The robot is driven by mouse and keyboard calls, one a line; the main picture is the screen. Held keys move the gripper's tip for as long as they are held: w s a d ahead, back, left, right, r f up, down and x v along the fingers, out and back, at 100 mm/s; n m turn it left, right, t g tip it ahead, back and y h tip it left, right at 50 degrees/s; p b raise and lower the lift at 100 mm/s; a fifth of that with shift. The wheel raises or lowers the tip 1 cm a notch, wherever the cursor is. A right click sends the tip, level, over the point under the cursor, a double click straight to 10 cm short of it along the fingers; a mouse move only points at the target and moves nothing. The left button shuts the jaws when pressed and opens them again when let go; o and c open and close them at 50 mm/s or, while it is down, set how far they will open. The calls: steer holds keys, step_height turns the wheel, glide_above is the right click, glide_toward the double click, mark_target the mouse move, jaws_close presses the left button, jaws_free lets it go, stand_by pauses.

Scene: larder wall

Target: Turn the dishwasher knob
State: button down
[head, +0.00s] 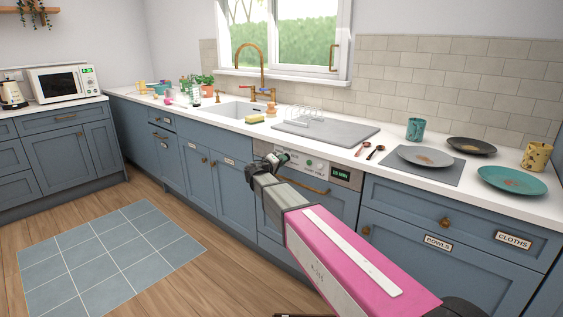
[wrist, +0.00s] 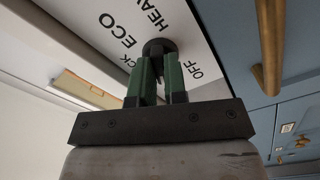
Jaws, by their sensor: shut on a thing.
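The dishwasher knob (wrist: 158,46) is dark and round in the wrist view, on a white panel (wrist: 130,22) printed with ECO, HEA and OFF around it. My gripper (wrist: 159,72) has its two green fingers closed on the knob. In the head view my gripper (head: 277,160) is at the left part of the dishwasher's control panel (head: 325,172), and the knob there is mostly hidden behind it. The panel also shows a green-lit display (head: 340,175) and small buttons. The printed words appear tilted in the wrist view, and where the knob's pointer stands cannot be told.
A brass handle (head: 303,185) crosses the dishwasher front below the panel. Blue drawers with brass knobs (head: 444,223) stand to the right. The white counter above holds a grey drainer mat (head: 350,137), plates and cups. The wooden floor in front is clear, with a tiled mat (head: 110,260).

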steer(key=shift+m, duration=0.4)
steer(key=c, duration=1.2)
jaws_free()
steer(key=shift+o, duration=0.2)
steer(key=v, duration=1)
steer(key=shift+s+a, duration=0.25)
steer(key=shift+s, duration=0.1)
